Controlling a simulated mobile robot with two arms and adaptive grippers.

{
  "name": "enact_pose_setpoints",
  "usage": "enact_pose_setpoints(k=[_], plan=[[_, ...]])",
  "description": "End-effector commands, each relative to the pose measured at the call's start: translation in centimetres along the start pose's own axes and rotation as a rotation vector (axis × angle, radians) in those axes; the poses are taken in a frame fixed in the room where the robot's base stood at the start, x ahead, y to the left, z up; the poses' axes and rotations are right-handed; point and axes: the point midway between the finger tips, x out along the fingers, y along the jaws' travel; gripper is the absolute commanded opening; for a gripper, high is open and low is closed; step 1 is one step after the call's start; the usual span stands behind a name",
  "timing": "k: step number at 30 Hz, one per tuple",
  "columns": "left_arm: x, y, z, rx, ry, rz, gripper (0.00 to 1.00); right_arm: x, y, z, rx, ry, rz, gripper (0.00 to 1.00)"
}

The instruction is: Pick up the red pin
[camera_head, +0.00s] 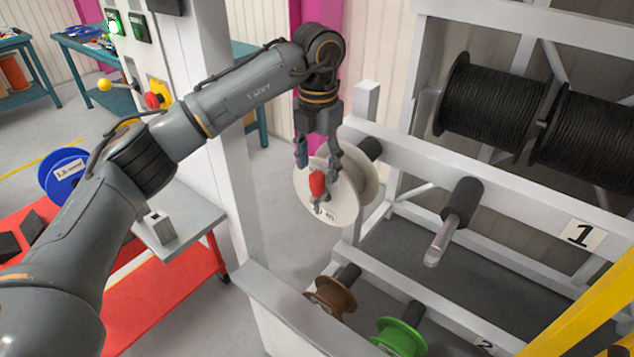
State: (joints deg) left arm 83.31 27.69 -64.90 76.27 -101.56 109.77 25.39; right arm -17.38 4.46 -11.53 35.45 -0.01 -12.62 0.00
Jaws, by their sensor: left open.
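The red pin (317,186) shows in front of the white cable reel (345,203), near the reel's middle, with a grey end below it. My left gripper (319,172) points down at the pin from above. Its fingers are apart, one on each side of the pin's upper end in the picture. I cannot tell whether either finger touches the pin. The white reel sits on a dark holder of the rack, and the gripper covers part of it. My right gripper is out of view.
The grey rack (401,187) carries large black reels (492,104) and an empty rod (445,230). Brown (330,298) and green (399,338) reels sit lower. A white post (213,130) stands close to my left arm. A red cart (165,307) is at left.

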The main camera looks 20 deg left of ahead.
Motion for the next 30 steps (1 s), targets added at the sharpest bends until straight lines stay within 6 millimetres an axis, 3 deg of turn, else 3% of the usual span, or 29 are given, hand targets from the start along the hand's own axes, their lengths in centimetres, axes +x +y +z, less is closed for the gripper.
enact_pose_setpoints(k=[5, 13, 22, 23, 30], plan=[[1.1, 0.1, 0.1, 0.001, 0.002, 0.000, 0.58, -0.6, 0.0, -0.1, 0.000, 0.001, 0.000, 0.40], [4.9, 0.6, 0.4, 0.001, 0.002, 0.000, 0.58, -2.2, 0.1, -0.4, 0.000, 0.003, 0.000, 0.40], [5.7, 0.5, 0.5, 0.002, -0.001, -0.001, 0.58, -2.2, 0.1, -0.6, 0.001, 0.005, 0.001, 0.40], [5.7, 0.5, 0.5, 0.002, -0.001, -0.001, 0.56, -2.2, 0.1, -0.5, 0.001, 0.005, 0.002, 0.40], [5.7, 0.5, 0.5, 0.002, -0.001, 0.000, 0.07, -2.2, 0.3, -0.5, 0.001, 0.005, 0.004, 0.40]])
